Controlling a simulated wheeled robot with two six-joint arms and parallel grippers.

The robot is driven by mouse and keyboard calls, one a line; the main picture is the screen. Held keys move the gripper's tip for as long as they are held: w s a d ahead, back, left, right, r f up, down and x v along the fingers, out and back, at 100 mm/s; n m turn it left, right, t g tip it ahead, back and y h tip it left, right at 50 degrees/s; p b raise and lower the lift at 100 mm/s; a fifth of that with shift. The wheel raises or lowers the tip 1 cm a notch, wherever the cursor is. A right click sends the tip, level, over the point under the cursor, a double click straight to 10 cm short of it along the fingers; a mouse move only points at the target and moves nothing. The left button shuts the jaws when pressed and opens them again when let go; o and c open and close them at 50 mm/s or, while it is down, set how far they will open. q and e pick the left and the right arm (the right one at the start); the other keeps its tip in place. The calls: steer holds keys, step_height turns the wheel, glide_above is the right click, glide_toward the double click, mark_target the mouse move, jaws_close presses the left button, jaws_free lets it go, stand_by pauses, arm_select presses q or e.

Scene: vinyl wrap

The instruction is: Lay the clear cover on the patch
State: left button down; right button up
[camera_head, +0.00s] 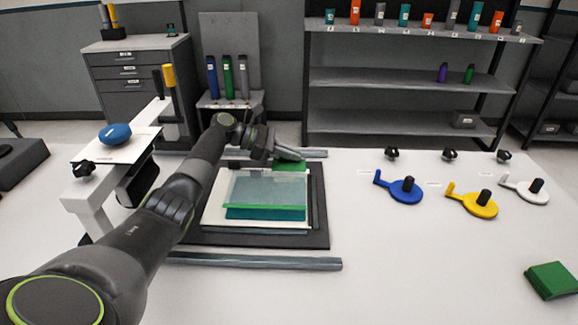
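The clear cover (268,187) is a see-through sheet with a green strip along its near edge. It lies over or just above the teal patch (265,213), whose near edge shows past the strip. Both are on a pale sheet on a dark board (318,232). My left gripper (298,156) is at the far edge of the board, beside a green piece (291,166) beyond the cover. The fingers are small and seen from the side, so I cannot tell whether they are open or touch that piece. My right gripper is out of view.
Metal rails lie behind the board and in front of it (255,262). A white stand with a blue oval object (115,134) is at left. Blue (405,191), yellow (478,205) and white handled discs are at right, with a green block (552,280) nearer. The front right table is mostly clear.

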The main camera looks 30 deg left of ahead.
mark_target(281, 160)
arm_select(q)
steer(key=shift+f, duration=1.75)
steer(key=c, duration=1.6)
jaws_free()
steer(key=shift+f, duration=0.1)
steer(key=shift+r, duration=0.2)
steer(key=v, duration=0.7)
steer(key=shift+s+a+b, duration=0.15)
steer(key=shift+a+b, duration=0.1)
steer(key=shift+b, duration=0.15)
steer(key=shift+d+f, duration=0.1)
